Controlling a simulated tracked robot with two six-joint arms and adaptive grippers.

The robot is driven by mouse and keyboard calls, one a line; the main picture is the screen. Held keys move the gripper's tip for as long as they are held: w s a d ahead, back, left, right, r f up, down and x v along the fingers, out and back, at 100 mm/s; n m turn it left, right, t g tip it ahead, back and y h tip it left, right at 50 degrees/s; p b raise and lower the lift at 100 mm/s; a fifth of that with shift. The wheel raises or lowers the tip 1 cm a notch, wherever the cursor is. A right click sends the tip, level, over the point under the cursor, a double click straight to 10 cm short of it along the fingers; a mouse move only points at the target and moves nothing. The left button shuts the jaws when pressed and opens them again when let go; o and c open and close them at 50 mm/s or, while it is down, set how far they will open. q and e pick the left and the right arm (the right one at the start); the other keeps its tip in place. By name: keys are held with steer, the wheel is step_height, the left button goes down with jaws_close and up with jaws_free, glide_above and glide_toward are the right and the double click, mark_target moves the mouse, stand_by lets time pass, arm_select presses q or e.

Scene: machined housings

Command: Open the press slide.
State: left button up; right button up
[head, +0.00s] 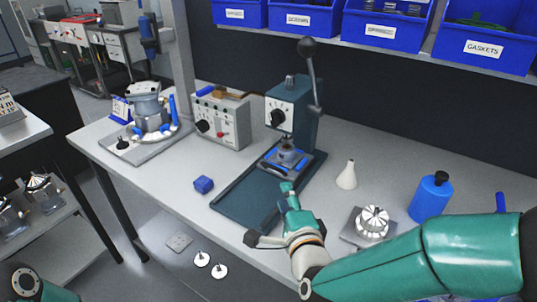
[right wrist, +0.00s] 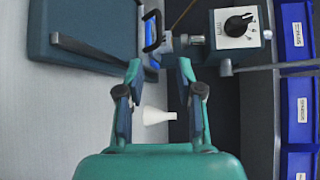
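The press (head: 293,108) stands on the bench with a dark teal bed (head: 245,197) reaching toward the front. Its slide (head: 268,168) sits under the press head with blue parts and a metal piece (head: 287,153) on it. In the right wrist view a black bar handle (right wrist: 152,33) lies just beyond my fingertips. My right gripper (right wrist: 160,68) is open and empty, its fingers apart, with the handle ahead of the gap. My left gripper is out of view.
Right of the press stand a white cone (head: 346,176), a metal part on a plate (head: 372,224) and a blue bottle (head: 430,197). The lever (head: 312,75) rises above the press.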

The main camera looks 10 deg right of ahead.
mark_target(270, 167)
steer(key=p, duration=0.5)
steer(key=shift+w+a+r, duration=0.15)
steer(key=shift+w, duration=0.1)
steer(key=w+p, duration=0.1)
steer(key=w, duration=0.3)
steer(key=w+f+p, duration=0.1)
steer(key=w, duration=0.4)
steer(key=w+f, duration=0.1)
steer(key=w, duration=0.4)
steer(key=shift+a+f+p, duration=0.1)
steer(key=shift+f+p, duration=0.15)
steer(key=shift+p, duration=0.15)
steer(key=c, duration=0.6)
jaws_close()
steer(key=shift+r, duration=0.15)
